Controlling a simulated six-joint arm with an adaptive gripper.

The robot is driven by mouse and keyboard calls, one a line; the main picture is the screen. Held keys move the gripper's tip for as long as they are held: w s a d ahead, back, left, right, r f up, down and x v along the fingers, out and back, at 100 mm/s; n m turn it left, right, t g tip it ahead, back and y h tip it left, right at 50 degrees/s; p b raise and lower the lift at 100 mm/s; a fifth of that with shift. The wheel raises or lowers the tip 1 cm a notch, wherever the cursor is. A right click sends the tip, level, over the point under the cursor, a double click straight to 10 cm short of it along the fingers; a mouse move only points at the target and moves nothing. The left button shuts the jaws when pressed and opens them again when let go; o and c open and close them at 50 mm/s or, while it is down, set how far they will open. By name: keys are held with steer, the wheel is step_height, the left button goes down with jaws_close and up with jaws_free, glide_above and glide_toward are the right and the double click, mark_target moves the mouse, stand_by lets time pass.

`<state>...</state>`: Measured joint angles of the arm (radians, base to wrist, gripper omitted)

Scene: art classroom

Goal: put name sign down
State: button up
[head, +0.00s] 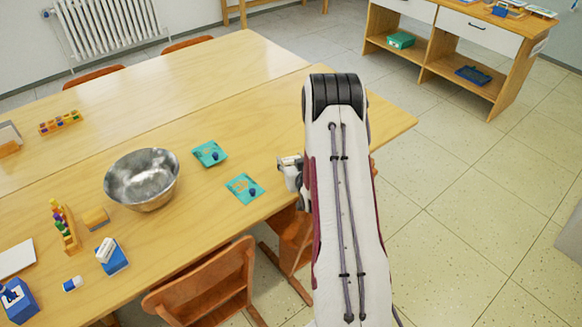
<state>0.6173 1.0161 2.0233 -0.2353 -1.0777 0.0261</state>
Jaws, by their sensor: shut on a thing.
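My arm stretches up the middle of the head view and covers part of the table's right end. A small grey-white part of my wrist shows at the arm's left side, over the front edge of the wooden table (235,88). The fingers of my gripper are hidden behind the arm, with anything between them. I cannot make out a name sign for sure anywhere in this view.
Two teal packets (209,153) (242,187) lie left of my arm. A metal bowl (142,180), a peg toy (66,228), a blue box (112,262) and a colour tray (60,123) stand further left. Chairs (205,285) line the front. Bare table lies behind the packets.

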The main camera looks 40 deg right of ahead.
steer(key=shift+f, duration=1.55)
steer(key=shift+f, duration=0.1)
steer(key=o, duration=0.9)
steer(key=shift+r, duration=0.2)
steer(key=v, duration=1.2)
